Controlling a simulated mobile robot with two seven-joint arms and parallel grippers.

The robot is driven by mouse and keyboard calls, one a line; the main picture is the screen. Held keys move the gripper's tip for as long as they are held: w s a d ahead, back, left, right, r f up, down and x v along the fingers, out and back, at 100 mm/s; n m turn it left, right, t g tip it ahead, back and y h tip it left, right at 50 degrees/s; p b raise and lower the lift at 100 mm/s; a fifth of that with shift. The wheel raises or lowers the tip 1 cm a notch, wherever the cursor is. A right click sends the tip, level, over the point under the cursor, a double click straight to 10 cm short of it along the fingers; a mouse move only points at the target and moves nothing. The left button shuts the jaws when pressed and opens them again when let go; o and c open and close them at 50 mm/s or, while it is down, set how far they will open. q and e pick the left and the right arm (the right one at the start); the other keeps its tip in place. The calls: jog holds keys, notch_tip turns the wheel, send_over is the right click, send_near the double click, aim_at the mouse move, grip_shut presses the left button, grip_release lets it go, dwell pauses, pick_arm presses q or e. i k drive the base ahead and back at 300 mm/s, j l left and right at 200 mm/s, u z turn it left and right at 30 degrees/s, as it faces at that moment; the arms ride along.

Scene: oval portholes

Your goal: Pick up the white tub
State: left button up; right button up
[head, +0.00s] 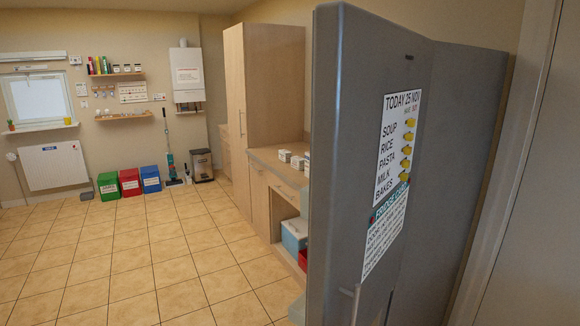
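I cannot make out a white tub for certain. A few small white items (285,156) sit on the wooden counter (262,156), partly hidden by the grey fridge (400,60). They are too small to identify. A blue box with a pale top (292,236) stands in the open space below the counter, its right side hidden by the fridge. Neither of my grippers is in the head view.
The grey fridge with paper notices (391,140) fills the right foreground. A tall wooden cupboard (262,80) stands beyond the counter. Green (108,187), red (130,182) and blue (150,179) bins line the far wall. The tiled floor (150,255) is clear at left.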

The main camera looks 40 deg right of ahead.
aim_at(297, 162)
jog(key=i+z, duration=0.1)
jog(key=i, duration=0.35)
jog(key=i+j+z, duration=0.15)
jog(key=i, duration=0.25)
jog(key=i+j+z, duration=0.1)
jog(key=i, duration=0.3)
jog(key=i+l+z, duration=0.1)
jog(key=i+z, duration=0.65)
jog(key=z, duration=0.15)
jog(key=i+j+z, duration=0.15)
jog(key=i+z, duration=0.3)
jog(key=i+j+z, duration=0.15)
jog(key=i+j, duration=0.15)
jog(key=i+j+z, duration=0.15)
jog(key=i+j, duration=0.15)
jog(key=j, duration=0.15)
jog(key=i+j+z, duration=0.1)
jog(key=i+j, duration=0.2)
jog(key=i+j+z, duration=0.15)
jog(key=j, duration=0.4)
jog(key=i, duration=0.1)
